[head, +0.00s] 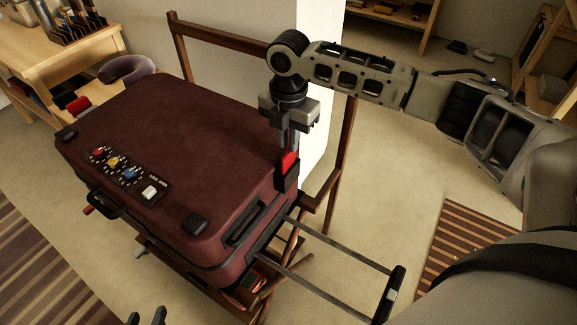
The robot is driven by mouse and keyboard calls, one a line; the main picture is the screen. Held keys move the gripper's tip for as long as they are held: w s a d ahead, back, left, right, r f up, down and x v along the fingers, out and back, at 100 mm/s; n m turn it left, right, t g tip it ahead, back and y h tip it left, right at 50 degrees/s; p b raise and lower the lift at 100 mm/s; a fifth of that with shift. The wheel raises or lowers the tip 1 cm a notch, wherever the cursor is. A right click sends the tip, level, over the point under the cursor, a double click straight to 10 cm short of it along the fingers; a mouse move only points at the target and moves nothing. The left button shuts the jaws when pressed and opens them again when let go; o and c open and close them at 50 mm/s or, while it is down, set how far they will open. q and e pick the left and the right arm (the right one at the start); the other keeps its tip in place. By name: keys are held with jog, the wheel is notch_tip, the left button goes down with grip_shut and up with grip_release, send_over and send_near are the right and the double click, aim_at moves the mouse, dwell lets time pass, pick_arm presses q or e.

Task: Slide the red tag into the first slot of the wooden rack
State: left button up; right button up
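A small bright red piece (289,161), which looks like the red tag, shows at the fingertips of my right gripper (288,168). The fingers point down and look closed on it, above the right end of the maroon suitcase. A black part shows just below the red; I cannot tell whether it belongs to the fingertips or the suitcase. Only the two dark fingertips of my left gripper (146,317) show at the bottom edge, apart and with nothing visible between them. A wooden rack (78,34) with several dark upright pieces stands on the far-left table; its individual slots are not clear.
The maroon suitcase (190,120) lies on a dark wooden stand (345,150), its pull handle (393,292) extended right. A small panel (125,172) with coloured knobs is on its lid. Another red object (78,104) is near its far-left edge. Open floor lies behind.

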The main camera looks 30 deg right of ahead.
aim_at(289, 155)
notch_tip(289, 155, down, 5)
jog(key=shift+s+a, duration=0.1)
jog(key=shift+s, duration=0.05)
grip_shut()
jog(key=shift+r, duration=0.1)
